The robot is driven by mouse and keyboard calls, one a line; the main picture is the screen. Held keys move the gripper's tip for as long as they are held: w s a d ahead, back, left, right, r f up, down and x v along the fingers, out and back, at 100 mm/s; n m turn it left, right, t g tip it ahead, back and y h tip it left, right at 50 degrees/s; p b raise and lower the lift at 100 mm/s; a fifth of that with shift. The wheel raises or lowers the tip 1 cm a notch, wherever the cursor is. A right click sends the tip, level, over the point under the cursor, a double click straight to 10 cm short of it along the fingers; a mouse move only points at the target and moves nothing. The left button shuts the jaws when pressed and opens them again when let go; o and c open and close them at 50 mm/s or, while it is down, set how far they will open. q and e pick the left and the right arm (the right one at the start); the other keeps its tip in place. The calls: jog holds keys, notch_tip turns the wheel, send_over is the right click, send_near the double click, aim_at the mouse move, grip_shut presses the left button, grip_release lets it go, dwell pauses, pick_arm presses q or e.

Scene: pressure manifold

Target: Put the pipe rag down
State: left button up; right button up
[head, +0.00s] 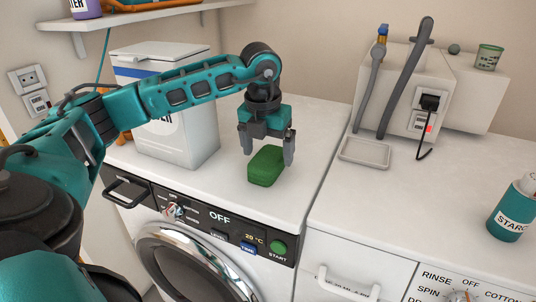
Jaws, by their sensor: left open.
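A green, rounded, block-like thing (265,168), which I take to be the pipe rag, rests on the white top of the washing machine (318,125), near its front edge. My left gripper (268,152) points down over it from above. The fingers are open, one at each side of its upper part. I cannot tell whether either finger touches it. My right gripper is not in view.
A white box with a blue stripe (190,130) stands left of the gripper, behind my arm. A grey box with hoses (405,80) and a shallow tray (365,152) stand to the right. A teal starch bottle (510,212) stands far right. The right worktop is mostly clear.

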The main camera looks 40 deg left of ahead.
aim_at(265, 160)
pick_arm(q)
notch_tip(265, 160, up, 10)
jog(key=s+p, duration=0.1)
jog(key=shift+s+d+f, duration=0.15)
jog(key=shift+s+d, duration=0.05)
dwell(0.5)
